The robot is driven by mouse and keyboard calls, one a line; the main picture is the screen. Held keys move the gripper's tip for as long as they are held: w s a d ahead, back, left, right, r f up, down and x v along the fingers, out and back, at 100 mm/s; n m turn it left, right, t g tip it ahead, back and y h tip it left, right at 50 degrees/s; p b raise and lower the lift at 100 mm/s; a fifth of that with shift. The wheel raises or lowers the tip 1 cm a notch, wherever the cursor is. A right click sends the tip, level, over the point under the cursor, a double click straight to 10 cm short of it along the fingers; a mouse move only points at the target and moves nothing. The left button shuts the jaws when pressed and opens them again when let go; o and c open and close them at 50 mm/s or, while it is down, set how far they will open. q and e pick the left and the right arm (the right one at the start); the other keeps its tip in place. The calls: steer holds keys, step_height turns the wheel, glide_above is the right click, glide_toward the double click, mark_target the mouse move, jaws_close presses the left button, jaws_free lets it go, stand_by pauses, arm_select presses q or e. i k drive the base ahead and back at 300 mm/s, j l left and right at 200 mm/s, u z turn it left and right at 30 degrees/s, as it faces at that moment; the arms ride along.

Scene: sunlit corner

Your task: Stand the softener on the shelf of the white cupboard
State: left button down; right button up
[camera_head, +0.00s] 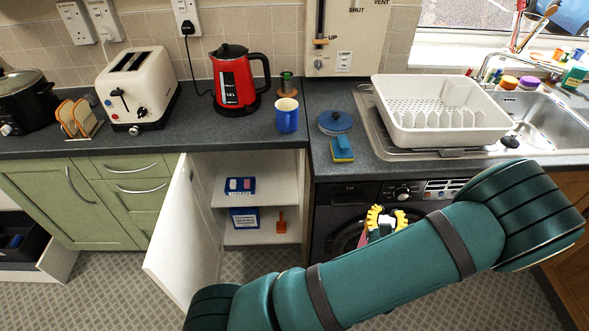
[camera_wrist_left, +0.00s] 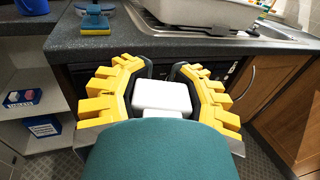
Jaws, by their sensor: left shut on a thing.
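My left gripper (camera_head: 380,219), with yellow fingers, is in front of the dark appliance, right of the white cupboard. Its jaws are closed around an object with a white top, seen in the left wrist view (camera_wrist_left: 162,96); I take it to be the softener. Only a small pinkish part of it shows in the head view; my arm hides the rest. The white cupboard (camera_head: 262,162) is open, its door (camera_head: 180,235) swung out to the left. Its shelf (camera_head: 260,200) carries a blue box with pink and white on it (camera_head: 240,186). My right gripper is out of view.
Below the shelf are another blue box (camera_head: 245,218) and a small orange thing (camera_head: 281,222). The shelf's right part looks clear.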

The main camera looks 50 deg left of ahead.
mark_target(279, 187)
steer(key=j+u, duration=0.3)
steer(key=i+j+u, duration=0.1)
steer(key=u, duration=0.2)
steer(key=i+j+u, duration=0.3)
steer(key=u, duration=0.2)
steer(key=i, duration=0.3)
